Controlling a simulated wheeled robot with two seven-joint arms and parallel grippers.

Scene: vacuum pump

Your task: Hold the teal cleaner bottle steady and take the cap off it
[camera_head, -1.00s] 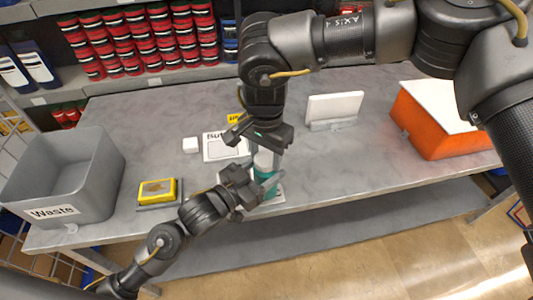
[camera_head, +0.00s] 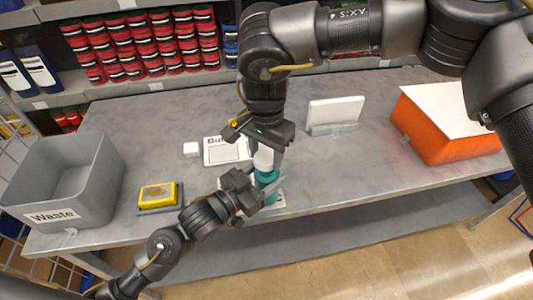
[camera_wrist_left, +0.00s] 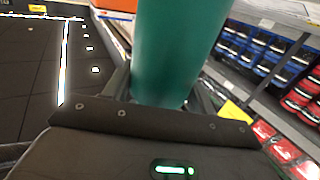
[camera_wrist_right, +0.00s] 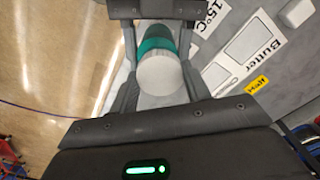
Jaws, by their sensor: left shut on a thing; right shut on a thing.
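The teal cleaner bottle (camera_head: 266,178) stands upright near the front edge of the grey table. My left gripper (camera_head: 264,190) is shut around its body from the left; the teal body (camera_wrist_left: 175,50) fills the middle of the left wrist view between the fingers. My right gripper (camera_head: 268,150) points down above the bottle and is shut on the white cap (camera_head: 263,160). In the right wrist view the cap (camera_wrist_right: 160,75) sits between the fingers, with the teal bottle (camera_wrist_right: 157,40) right behind it. I cannot tell whether the cap still touches the bottle's neck.
A grey Waste bin (camera_head: 65,185) and a yellow sponge (camera_head: 158,194) on a dark tray are at left. A white panel (camera_head: 336,112) and orange box (camera_head: 440,130) stand right. Table between is clear.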

